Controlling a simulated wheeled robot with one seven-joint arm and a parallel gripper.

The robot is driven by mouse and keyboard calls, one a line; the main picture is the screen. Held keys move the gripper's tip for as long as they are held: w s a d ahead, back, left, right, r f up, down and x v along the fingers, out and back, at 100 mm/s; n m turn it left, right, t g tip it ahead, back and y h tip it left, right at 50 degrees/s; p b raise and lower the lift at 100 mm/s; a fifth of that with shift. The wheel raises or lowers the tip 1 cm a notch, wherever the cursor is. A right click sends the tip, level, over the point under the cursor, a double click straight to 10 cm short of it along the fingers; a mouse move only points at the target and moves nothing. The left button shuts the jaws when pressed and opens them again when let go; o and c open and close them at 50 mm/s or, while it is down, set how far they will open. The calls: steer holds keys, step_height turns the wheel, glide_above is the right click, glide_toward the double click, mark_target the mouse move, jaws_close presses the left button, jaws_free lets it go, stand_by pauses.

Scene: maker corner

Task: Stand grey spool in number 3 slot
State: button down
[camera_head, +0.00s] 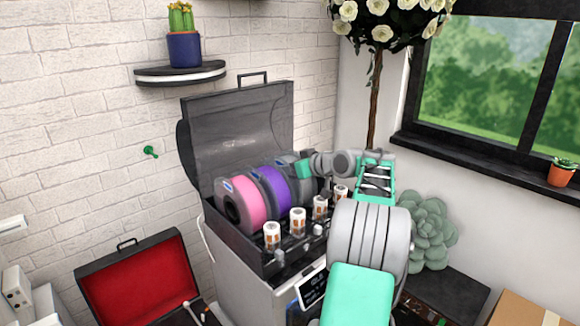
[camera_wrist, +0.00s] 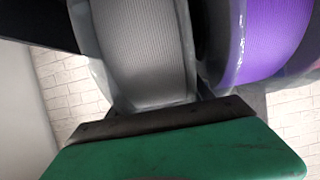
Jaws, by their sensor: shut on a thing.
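The grey spool (camera_wrist: 145,55) fills the upper middle of the wrist view, close in front of my gripper (camera_wrist: 160,120), which is shut on its rim. In the head view the grey spool (camera_head: 288,163) shows only partly, behind my gripper (camera_head: 305,169) and right of the purple spool. It is upright, at the third position from the left in the open black box (camera_head: 243,238). Whether it rests on the slot floor is hidden, and I cannot read the slot numbers.
The purple spool (camera_head: 269,187) stands close beside the grey one, with the pink spool (camera_head: 243,203) left of it. Several small white labelled cylinders (camera_head: 298,221) line the box front. The raised lid (camera_head: 240,125) stands behind. A red-lined case (camera_head: 138,280) lies open at lower left.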

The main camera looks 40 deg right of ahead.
steer(key=shift+r, duration=0.2)
steer(key=c, duration=0.6)
jaws_free()
steer(key=shift+o, duration=1.2)
steer(key=shift+f, duration=0.4)
steer(key=v, duration=0.4)
steer(key=b+v, duration=0.1)
steer(key=v, duration=0.3)
steer(key=shift+r, duration=0.25)
